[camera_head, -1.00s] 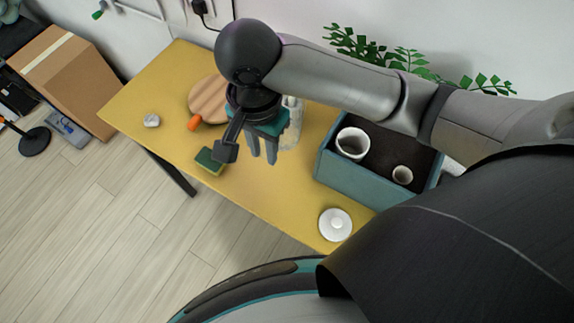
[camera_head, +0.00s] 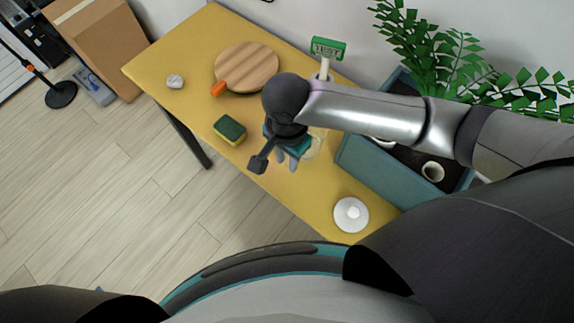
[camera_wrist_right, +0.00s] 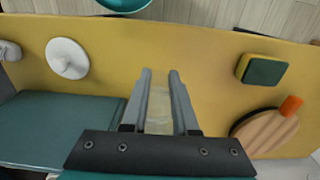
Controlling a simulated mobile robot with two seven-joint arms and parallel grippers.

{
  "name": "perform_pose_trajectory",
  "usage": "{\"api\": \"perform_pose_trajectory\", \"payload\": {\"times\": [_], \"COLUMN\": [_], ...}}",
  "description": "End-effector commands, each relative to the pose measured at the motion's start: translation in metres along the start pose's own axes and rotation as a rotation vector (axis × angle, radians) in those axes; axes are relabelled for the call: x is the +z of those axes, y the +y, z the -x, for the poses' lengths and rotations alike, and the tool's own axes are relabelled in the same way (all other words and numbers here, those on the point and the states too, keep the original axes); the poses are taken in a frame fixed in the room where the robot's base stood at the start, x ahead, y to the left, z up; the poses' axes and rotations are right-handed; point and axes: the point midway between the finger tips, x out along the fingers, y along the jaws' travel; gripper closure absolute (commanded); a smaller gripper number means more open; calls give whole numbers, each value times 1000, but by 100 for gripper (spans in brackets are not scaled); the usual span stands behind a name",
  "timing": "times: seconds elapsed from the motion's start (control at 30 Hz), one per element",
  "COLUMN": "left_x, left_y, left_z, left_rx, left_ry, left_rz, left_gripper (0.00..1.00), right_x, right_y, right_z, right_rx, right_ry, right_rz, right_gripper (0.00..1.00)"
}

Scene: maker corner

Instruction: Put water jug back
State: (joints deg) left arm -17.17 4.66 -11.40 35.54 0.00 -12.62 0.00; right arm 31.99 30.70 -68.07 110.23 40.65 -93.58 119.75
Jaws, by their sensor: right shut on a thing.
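The water jug (camera_head: 314,146) is clear and see-through, and mostly hidden behind my right gripper (camera_head: 286,163) in the head view. In the right wrist view the pale, translucent jug (camera_wrist_right: 160,118) shows between the two fingers of my right gripper (camera_wrist_right: 161,76). The gripper is shut on it above the yellow table (camera_head: 285,190). Whether the jug touches the table is hard to tell. My left gripper is in neither view.
A teal box (camera_head: 385,178) with white cups stands right of the gripper. A white round lid (camera_head: 351,215) lies in front. A sponge (camera_head: 230,128), a round wooden board (camera_head: 246,66) and a small white object (camera_head: 175,82) lie left. A green sign (camera_head: 328,48) stands behind.

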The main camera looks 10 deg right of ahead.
Motion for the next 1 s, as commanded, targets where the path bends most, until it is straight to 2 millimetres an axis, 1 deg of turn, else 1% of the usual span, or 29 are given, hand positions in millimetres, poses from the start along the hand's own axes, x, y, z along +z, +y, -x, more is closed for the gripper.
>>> {"api": "perform_pose_trajectory", "payload": {"times": [0.2, 0.3, 0.7, 0.73, 0.9, 1.0], "left_x": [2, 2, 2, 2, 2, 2], "left_y": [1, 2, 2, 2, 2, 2], "left_z": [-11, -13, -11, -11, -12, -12], "left_rx": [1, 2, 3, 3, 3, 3], "left_ry": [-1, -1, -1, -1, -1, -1], "left_rz": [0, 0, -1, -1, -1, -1], "left_gripper": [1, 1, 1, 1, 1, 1], "right_x": [0, 0, 0, 1, 0, 0], "right_y": [0, 0, 0, 0, 0, 0], "right_z": [-31, -40, -43, -44, -44, -44], "right_rx": [0, -1, -1, -1, -1, -1], "right_ry": [2, 2, 0, -1, 0, 0], "right_rz": [0, 1, 0, 0, 1, 1], "right_gripper": [100, 100, 100, 72, 52, 43]}}
